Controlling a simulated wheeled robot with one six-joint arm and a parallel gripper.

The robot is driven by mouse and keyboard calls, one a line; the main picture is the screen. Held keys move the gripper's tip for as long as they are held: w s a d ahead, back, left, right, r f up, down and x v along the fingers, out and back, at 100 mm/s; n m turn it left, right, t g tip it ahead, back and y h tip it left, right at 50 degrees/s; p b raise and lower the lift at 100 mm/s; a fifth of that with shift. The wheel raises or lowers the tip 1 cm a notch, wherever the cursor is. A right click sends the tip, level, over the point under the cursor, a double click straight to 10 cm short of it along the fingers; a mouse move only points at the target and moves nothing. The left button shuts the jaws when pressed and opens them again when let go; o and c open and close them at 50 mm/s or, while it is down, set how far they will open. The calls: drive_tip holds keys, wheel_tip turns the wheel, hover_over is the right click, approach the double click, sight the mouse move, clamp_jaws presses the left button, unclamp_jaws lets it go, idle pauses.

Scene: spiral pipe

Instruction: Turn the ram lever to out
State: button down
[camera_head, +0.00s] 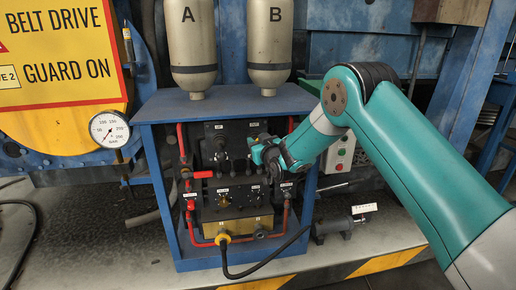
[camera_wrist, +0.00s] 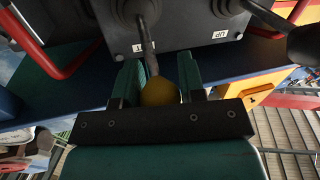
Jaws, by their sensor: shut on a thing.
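In the wrist view, a lever with a dark shaft (camera_wrist: 149,50) and a yellow ball knob (camera_wrist: 160,92) comes out of a dark panel (camera_wrist: 185,25). My gripper (camera_wrist: 160,80) has one green finger on each side of the knob and is shut on this lever. A small white label (camera_wrist: 138,47) sits by the lever's base, too small to read, so I cannot tell its name for sure. In the head view my gripper (camera_head: 268,158) is at the right part of the panel (camera_head: 230,150) and hides the lever's end.
A second lever with a dark knob (camera_wrist: 304,45) is at the right in the wrist view, beside a label like "LIFT" (camera_wrist: 217,35). Red pipes (camera_head: 182,140) frame the panel inside a blue cabinet (camera_head: 160,190). Cylinders A (camera_head: 190,40) and B (camera_head: 270,40) stand on top.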

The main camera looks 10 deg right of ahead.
drive_tip(key=shift+w+r, duration=0.2)
drive_tip(key=shift+r, duration=0.35)
drive_tip(key=c, duration=0.7)
unclamp_jaws()
drive_tip(key=shift+c, duration=0.2)
drive_tip(key=shift+f, duration=0.1)
drive_tip(key=shift+s+d, duration=0.1)
drive_tip(key=shift+s, duration=0.45)
drive_tip(key=s+d+b, duration=0.2)
drive_tip(key=s+b, duration=0.3)
drive_tip(key=s, duration=1.1)
drive_tip(key=shift+d+b, duration=0.35)
drive_tip(key=shift+s, duration=0.1)
